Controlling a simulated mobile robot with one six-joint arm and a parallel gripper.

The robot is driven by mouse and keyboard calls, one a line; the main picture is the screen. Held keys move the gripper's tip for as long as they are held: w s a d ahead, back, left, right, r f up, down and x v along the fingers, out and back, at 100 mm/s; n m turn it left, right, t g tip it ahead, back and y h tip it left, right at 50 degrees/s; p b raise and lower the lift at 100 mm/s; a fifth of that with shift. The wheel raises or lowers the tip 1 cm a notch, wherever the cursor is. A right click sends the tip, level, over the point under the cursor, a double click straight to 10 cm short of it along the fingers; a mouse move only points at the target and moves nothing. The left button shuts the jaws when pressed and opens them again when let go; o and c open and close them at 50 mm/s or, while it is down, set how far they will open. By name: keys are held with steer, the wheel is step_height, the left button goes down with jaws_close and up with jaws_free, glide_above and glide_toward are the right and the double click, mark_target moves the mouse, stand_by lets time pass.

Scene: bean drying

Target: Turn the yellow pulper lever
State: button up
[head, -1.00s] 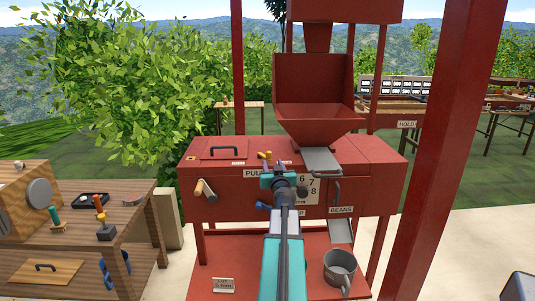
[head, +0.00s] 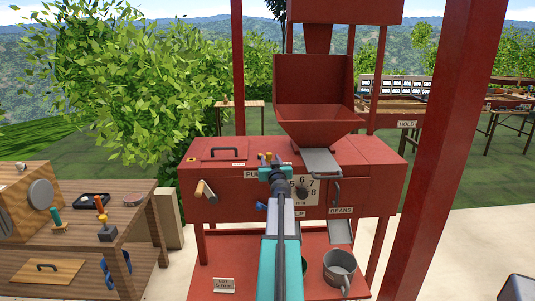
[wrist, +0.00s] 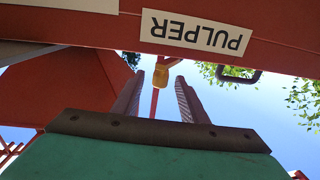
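The red pulper (head: 360,185) stands ahead with its hopper on top. Its small yellow lever (wrist: 160,75) shows in the wrist view, hanging in the gap between my gripper's fingers (wrist: 159,84). The fingers are apart, with sky visible between them, and I cannot tell whether either touches the lever. In the head view my gripper (head: 268,160) is at the pulper's upper front edge, and it mostly hides the lever. The PULPER label (wrist: 196,32) appears upside down in the wrist view, close to the fingers.
A crank with a wooden grip (head: 206,191) sticks out left of my arm. A metal mug (head: 340,268) stands on the lower red shelf. A red post (head: 440,150) rises close on the right. A wooden bench (head: 70,225) with tools stands at left.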

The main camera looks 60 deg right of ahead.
steer(key=shift+p+x, duration=0.8)
steer(key=shift+x, duration=2.8)
